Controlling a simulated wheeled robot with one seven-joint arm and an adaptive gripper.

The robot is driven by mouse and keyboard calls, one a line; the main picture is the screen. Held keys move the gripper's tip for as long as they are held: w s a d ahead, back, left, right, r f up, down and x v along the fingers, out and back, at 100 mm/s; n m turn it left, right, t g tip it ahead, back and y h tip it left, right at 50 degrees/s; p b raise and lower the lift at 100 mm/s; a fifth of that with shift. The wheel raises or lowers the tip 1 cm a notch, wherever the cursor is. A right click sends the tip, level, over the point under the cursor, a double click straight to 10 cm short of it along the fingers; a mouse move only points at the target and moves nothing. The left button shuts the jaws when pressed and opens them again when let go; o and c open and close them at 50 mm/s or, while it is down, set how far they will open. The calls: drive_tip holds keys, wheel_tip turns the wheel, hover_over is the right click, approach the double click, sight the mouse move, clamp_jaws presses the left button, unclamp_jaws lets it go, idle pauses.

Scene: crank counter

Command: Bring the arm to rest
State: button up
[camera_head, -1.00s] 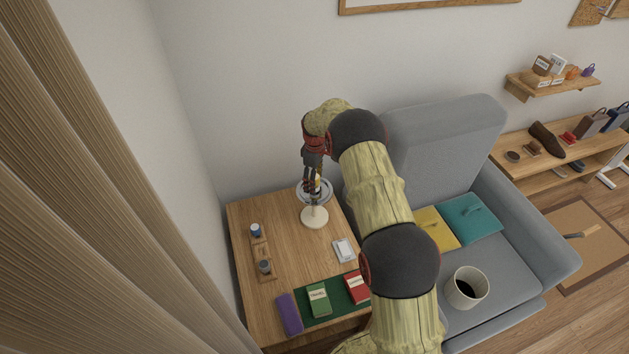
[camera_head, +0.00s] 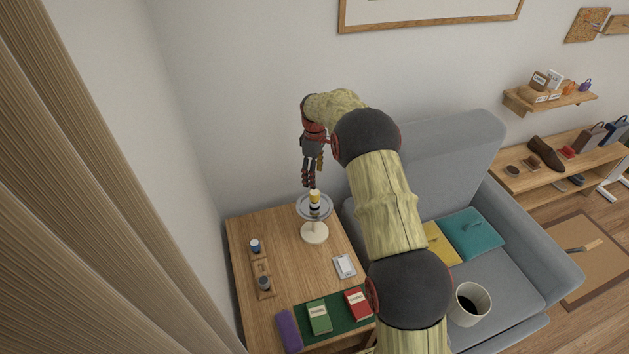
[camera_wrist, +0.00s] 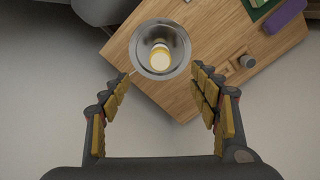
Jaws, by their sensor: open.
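My gripper (camera_head: 311,184) is above the wooden table, over a round metal dish on a cream stand (camera_head: 314,232). A yellow and white upright piece (camera_head: 314,200) stands in the middle of the dish, with a dark band low on it. In the wrist view my gripper (camera_wrist: 164,92) has its two padded fingers wide apart with nothing between them. The metal dish (camera_wrist: 147,66) and the yellow and white piece (camera_wrist: 159,58) lie beyond the fingertips, apart from them. My arm reaches in from the lower right.
The table (camera_head: 290,270) also carries a wooden holder with blue-topped pieces (camera_head: 262,268), a white flat item (camera_head: 344,266), and green (camera_head: 319,317), red (camera_head: 358,302) and purple (camera_head: 288,331) items. A grey armchair (camera_head: 440,140) stands right. A wall is behind; a curtain (camera_head: 120,200) hangs left.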

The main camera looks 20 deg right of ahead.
drive_tip(key=shift+r, duration=0.1)
drive_tip(key=shift+m, duration=0.4)
drive_tip(key=s+f+m, duration=0.3)
drive_tip(key=s, duration=0.1)
drive_tip(key=s+a+r+m+t, duration=0.2)
drive_tip(key=s+a+r, duration=0.1)
drive_tip(key=s+r, duration=0.6)
drive_tip(key=s+a+r+m+t, duration=0.1)
drive_tip(key=s+a+r, duration=0.2)
drive_tip(key=s+r, duration=0.7)
drive_tip(key=s+a+r+m+t, duration=0.2)
drive_tip(key=s+r, duration=0.8)
drive_tip(key=s, duration=1.2)
drive_tip(key=shift+s+a+m+t, duration=0.2)
drive_tip(key=shift+a+m+t, duration=0.1)
drive_tip(key=shift+a, duration=0.8)
